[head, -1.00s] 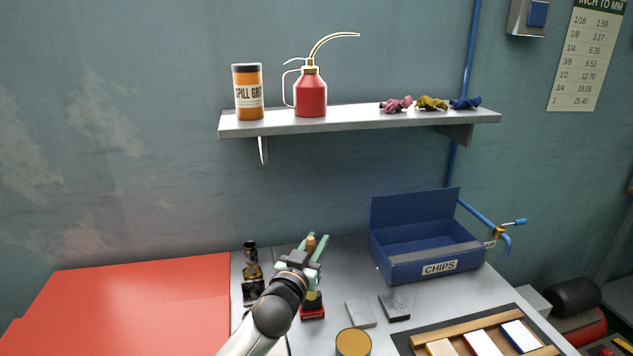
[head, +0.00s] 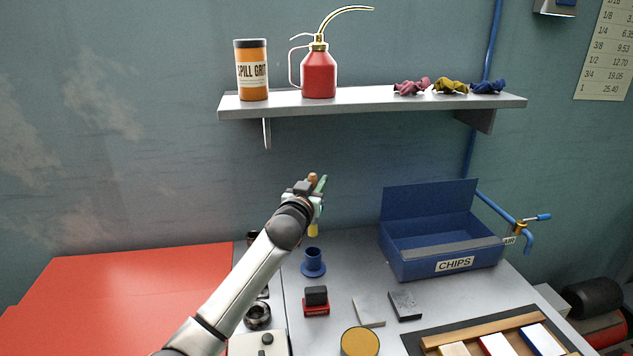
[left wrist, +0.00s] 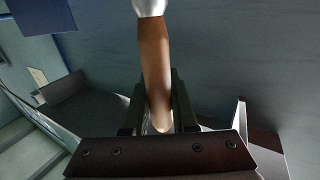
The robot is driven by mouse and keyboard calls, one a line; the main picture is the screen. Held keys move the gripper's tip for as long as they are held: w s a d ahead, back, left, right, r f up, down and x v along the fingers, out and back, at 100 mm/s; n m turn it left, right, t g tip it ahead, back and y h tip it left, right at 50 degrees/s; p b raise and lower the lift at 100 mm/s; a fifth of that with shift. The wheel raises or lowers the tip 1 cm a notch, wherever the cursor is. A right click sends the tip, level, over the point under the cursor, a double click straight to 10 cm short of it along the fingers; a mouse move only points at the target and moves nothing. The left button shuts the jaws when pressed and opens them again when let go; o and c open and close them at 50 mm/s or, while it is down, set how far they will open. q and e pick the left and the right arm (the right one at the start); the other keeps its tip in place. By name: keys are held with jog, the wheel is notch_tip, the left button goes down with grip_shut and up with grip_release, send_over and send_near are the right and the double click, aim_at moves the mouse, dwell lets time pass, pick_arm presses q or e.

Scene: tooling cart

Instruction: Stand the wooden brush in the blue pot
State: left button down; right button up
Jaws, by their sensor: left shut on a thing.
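My left gripper (head: 318,187) is shut on the wooden brush and holds it about upright above the bench. The tip of the brush's wooden handle (head: 313,177) shows over the fingers, and a yellow part shows below the gripper. In the left wrist view the brown handle (left wrist: 155,65) runs between the fingers (left wrist: 160,110), with a pale metal part at the top edge. The blue pot (head: 313,264) stands on the bench below the brush, with a gap between them in the picture. My right gripper is not in view.
A black and red block (head: 316,300) sits in front of the pot. The blue chips box (head: 440,263) stands to the right. A wall shelf (head: 370,104) with a red oil can (head: 319,75) is above. Dark items at the left are partly behind my arm.

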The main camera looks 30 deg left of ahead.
pick_arm(q)
notch_tip(320, 180, down, 9)
jog(key=b, duration=0.7)
jog(key=c, duration=0.6)
grip_release()
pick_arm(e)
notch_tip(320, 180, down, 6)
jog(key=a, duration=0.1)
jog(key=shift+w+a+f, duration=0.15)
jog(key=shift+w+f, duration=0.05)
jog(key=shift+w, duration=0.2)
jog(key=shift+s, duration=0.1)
